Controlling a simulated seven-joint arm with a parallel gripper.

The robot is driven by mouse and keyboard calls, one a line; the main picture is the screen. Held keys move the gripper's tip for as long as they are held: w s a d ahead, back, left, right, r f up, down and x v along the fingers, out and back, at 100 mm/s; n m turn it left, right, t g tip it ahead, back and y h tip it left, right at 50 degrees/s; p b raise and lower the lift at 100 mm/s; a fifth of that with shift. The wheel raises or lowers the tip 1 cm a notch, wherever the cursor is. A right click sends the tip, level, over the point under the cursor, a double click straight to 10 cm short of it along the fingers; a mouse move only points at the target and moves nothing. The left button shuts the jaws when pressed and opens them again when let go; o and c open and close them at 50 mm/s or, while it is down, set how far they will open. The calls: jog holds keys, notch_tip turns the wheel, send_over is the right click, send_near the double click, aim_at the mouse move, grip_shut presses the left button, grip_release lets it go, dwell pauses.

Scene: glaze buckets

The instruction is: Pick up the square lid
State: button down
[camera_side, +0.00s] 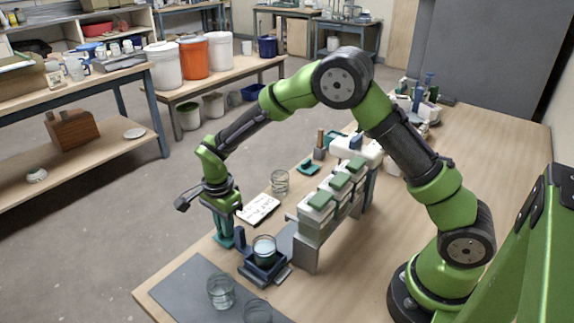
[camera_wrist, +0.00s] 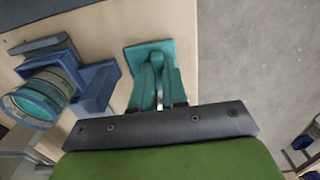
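The square lid is a flat teal plate (camera_wrist: 136,55) in the wrist view, near the table's edge. My gripper (camera_wrist: 157,66) has teal fingers that reach over the middle of the lid, around where its raised part is. The fingers and the lid are much alike in colour, so I cannot tell whether the fingertips press on it. In the side view my gripper (camera_side: 225,238) points down at the table's left edge, with its tips low at the tabletop. The lid is mostly hidden there behind the fingers.
A glass jar (camera_side: 264,247) stands in a dark blue holder just right of my gripper; the holder (camera_wrist: 98,85) is close left in the wrist view. A grey mat (camera_side: 185,283) with glasses lies in front. A rack with green-topped boxes (camera_side: 318,215) stands to the right.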

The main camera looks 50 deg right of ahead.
jog(key=shift+r, duration=2.55)
